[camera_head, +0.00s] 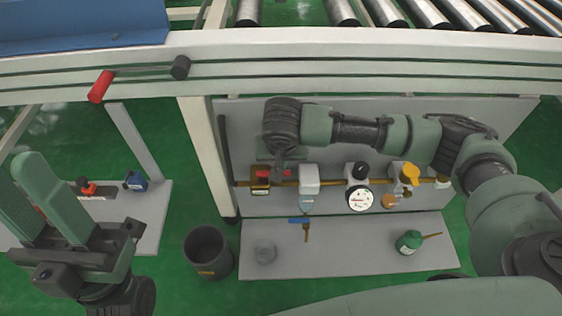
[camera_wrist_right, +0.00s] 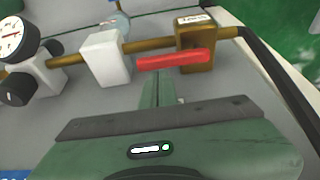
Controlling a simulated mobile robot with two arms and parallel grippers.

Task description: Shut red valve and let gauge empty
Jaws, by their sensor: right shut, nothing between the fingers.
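The red valve is a brown block (camera_wrist_right: 195,32) with a red lever (camera_wrist_right: 172,60) on the brass pipe; the lever lies roughly along the pipe. In the head view the red lever (camera_head: 272,173) is partly hidden by my right gripper (camera_head: 277,168). My right gripper is shut and empty, its fingertips (camera_wrist_right: 160,88) close beside the lever; contact cannot be told. The round white gauge (camera_head: 360,198) is further right on the pipe; it also shows in the wrist view (camera_wrist_right: 12,35). Its needle is too small to read. My left gripper (camera_head: 38,180) is open and empty at the far left.
A white block (camera_head: 309,180) and a yellow-knobbed fitting (camera_head: 409,176) share the pipe. The grey shelf (camera_head: 340,258) below holds a green can (camera_head: 409,242) and a blue-handled tool (camera_head: 300,220). A dark bin (camera_head: 208,252) stands left; a conveyor frame (camera_head: 350,55) runs above.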

